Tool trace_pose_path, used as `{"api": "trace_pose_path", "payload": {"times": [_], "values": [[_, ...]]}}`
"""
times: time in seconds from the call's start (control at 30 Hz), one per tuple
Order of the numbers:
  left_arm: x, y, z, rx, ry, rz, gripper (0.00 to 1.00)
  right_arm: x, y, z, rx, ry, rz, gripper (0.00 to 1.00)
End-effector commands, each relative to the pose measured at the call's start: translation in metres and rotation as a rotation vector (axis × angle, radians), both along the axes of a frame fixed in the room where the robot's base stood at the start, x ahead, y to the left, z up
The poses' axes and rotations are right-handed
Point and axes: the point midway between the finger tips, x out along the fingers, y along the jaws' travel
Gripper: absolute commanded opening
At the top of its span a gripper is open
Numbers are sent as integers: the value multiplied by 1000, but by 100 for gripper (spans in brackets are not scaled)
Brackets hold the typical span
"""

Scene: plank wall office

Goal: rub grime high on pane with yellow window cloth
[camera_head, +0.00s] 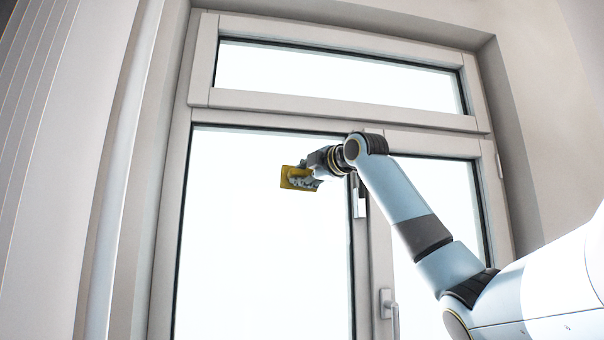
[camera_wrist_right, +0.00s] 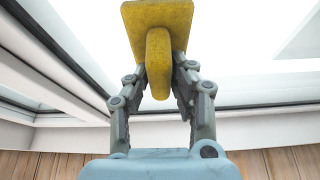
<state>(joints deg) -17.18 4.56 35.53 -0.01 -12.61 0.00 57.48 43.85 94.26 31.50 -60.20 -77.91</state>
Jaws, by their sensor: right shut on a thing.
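The yellow window cloth (camera_head: 290,178) is a flat yellow pad with a thick grip on its back. It shows in the right wrist view (camera_wrist_right: 157,15) at the top centre. My right gripper (camera_head: 306,179) is shut on the cloth's grip, its fingers on either side of it in the right wrist view (camera_wrist_right: 158,75). The cloth is in front of the upper right part of the big left pane (camera_head: 260,240); I cannot tell whether it touches the glass. No grime can be made out on the bright pane. My left gripper is not in view.
The window has a wide upper pane (camera_head: 340,75) and a narrower right pane (camera_head: 435,200) behind my right arm. A window handle (camera_head: 388,305) sticks out low on the middle frame. A white curtain or blind (camera_head: 60,150) hangs at the left.

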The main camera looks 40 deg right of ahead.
Motion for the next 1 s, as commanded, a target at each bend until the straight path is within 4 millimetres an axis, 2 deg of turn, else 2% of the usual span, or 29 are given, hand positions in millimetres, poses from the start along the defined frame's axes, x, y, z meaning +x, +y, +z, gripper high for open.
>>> {"api": "trace_pose_path", "payload": {"times": [0.3, 0.57, 0.83, 1.0], "values": [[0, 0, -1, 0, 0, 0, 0, 17, 25, 0, 3, -1, 2, 0], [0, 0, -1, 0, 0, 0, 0, 23, 33, -1, 1, 0, 1, 0], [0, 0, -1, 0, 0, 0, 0, 35, 56, -1, 3, -1, 3, 0], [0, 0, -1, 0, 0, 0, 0, 39, 63, 0, 2, 1, 1, 0]]}}
